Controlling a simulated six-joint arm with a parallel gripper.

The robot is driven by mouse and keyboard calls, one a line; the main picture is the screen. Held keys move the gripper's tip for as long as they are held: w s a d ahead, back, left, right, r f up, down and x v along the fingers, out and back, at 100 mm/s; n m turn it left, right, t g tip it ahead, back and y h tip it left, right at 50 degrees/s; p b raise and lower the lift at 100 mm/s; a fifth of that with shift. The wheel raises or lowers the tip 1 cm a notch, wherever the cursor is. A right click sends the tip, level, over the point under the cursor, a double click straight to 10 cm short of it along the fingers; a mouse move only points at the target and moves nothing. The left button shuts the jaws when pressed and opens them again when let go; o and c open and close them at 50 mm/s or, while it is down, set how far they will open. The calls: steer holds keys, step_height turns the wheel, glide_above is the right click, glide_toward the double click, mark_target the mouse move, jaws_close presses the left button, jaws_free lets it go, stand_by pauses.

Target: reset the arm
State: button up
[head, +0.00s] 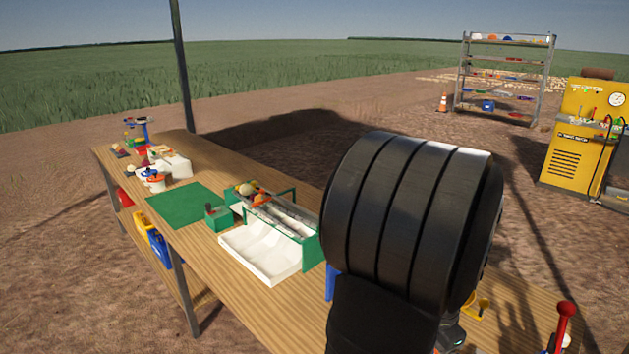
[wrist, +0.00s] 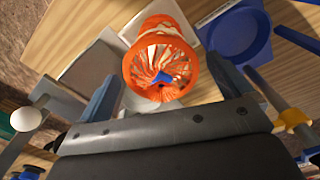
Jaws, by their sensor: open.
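My gripper (wrist: 166,72) shows in the wrist view with its two grey-blue fingers spread wide apart. An orange slatted, basket-like thing (wrist: 135,65) with white and blue inside lies in view between and beyond the fingers. I cannot tell how far it is from the fingertips, and nothing is visibly pinched. In the head view my large black arm link covers the right middle of the picture and hides the gripper. The onion elevator, a green-framed unit with pale channels (head: 287,217), stands on the bench, with a few round yellow and orange things (head: 250,189) at its upper end.
The wooden bench (head: 235,290) holds a white tray (head: 262,262), a green mat (head: 187,204) and a small green box (head: 218,217). Small items crowd its far left end. In the wrist view a blue round dish (wrist: 235,35) lies right of the orange thing. A red-knobbed lever (head: 566,310) stands bottom right.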

steer(key=s+a+r+m, duration=0.1)
steer(key=s+r+m, duration=0.15)
steer(key=r, duration=0.55)
steer(key=s+a+r+m, duration=0.1)
steer(key=s+r+m, duration=0.15)
steer(key=r, duration=0.55)
steer(key=w+d+f, duration=0.1)
steer(key=w+d, duration=0.1)
steer(key=d, duration=1.4)
steer(key=shift+w+d+f, duration=0.15)
steer(key=shift+w+d, duration=0.05)
steer(key=shift+d, duration=0.2)
steer(key=s+a, duration=0.2)
steer(key=a, duration=1.5)
steer(key=shift+s+a+n, duration=0.2)
steer(key=shift+s+n, duration=0.1)
steer(key=shift+n, duration=0.1)
steer(key=shift+r, duration=0.2)
